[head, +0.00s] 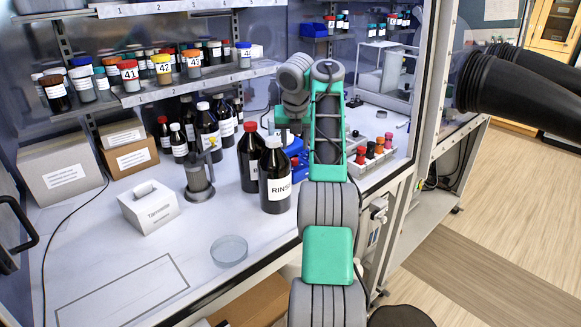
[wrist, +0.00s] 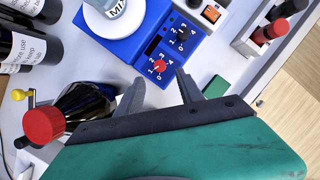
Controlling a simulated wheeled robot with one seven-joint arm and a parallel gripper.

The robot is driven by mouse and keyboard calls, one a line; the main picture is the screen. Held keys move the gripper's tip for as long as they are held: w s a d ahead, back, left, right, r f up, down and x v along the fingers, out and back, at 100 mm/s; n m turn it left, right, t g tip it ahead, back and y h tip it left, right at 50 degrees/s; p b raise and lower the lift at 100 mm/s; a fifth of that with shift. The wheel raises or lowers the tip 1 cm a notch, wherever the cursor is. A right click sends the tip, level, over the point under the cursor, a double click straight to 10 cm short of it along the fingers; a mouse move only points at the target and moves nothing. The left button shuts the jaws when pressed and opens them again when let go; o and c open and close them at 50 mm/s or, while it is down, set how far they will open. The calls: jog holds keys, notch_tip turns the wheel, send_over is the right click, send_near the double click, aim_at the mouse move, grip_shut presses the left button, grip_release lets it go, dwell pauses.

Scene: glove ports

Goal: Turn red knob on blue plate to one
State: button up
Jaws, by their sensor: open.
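The red knob (wrist: 159,66) sits on the blue plate (wrist: 140,47), with white numbers printed around it. I cannot tell which number its pointer marks. A dark knob (wrist: 182,29) with its own numbers is on the same blue plate, farther from me. My gripper (wrist: 161,77) is open and empty. Its two fingertips are on either side of the red knob in the wrist view, and I cannot tell whether they touch it.
A white round piece (wrist: 108,15) marked MIX is on the blue unit. A dark bottle with a red cap (wrist: 43,124) stands close to my gripper's left side. A rack (head: 371,153) with several small capped vials is at the right. A glass dish (head: 229,250) lies in front.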

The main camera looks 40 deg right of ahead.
aim_at(295, 159)
jog(key=x, duration=0.7)
jog(key=shift+w+f+b, duration=0.1)
jog(key=shift+f+b, duration=0.05)
jog(key=shift+b, duration=0.2)
grip_shut()
